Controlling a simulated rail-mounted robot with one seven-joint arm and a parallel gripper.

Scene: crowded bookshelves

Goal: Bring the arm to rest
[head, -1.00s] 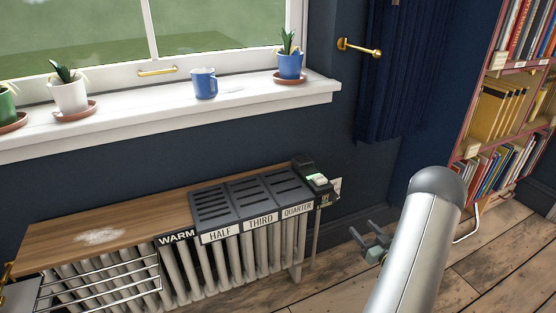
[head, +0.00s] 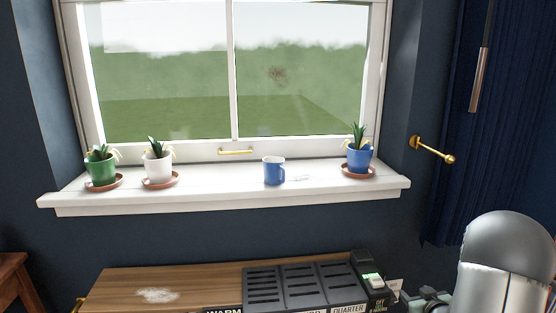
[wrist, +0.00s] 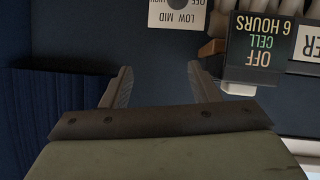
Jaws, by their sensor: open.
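My gripper (wrist: 161,90) is open in the wrist view, its two fingers spread apart with nothing between them. Dark blue wall shows beyond the fingers. In the head view my arm is at the lower right, and part of my gripper (head: 426,300) shows just right of the radiator's control box, cut by the frame's bottom edge.
A wooden radiator shelf (head: 200,278) with dark vented panels (head: 305,283) and a control box (head: 372,275) is left of my arm. The sill (head: 225,200) holds a blue mug (head: 274,171) and potted plants. A dial plate (wrist: 178,16) and label (wrist: 262,42) show in the wrist view.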

